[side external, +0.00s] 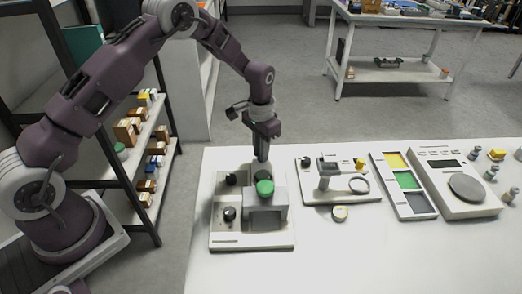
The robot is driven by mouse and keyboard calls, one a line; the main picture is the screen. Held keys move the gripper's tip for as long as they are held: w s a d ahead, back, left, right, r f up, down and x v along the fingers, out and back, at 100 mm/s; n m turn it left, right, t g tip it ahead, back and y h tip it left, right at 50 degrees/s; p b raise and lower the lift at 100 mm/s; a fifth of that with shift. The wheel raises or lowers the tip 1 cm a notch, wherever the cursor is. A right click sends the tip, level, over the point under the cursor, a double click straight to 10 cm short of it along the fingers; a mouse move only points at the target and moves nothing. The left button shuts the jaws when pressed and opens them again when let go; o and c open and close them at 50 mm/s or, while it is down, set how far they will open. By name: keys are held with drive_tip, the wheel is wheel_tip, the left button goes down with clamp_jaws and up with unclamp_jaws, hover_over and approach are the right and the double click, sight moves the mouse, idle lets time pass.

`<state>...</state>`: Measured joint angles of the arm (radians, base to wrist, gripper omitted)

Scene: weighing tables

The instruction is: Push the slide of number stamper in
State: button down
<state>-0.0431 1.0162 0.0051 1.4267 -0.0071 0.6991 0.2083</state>
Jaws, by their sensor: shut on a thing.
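A white-based device (228,240) with a grey block (266,215), a green knob (265,187) and several black knobs stands at the left of the white table. It may be the number stamper; I cannot read any label. My gripper (261,158) points down at the back edge of this device, behind the green knob. Its fingers are closed together on something too small and dark to make out. The slide cannot be told apart from the other parts, and the fingertips' contact with the device is unclear.
The front of the table (350,265) is clear. A shelf rack stands left.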

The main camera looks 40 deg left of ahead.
sight(263, 177)
drive_tip(key=s+d, duration=0.7)
drive_tip(key=shift+s+d, duration=0.15)
drive_tip(key=shift+d, duration=0.05)
drive_tip(key=c, duration=1.5)
unclamp_jaws()
drive_tip(key=shift+s+d, duration=0.1)
drive_tip(key=shift+o, duration=0.8)
drive_tip(key=shift+r, duration=0.1)
wheel_tip(263, 177, up, 7)
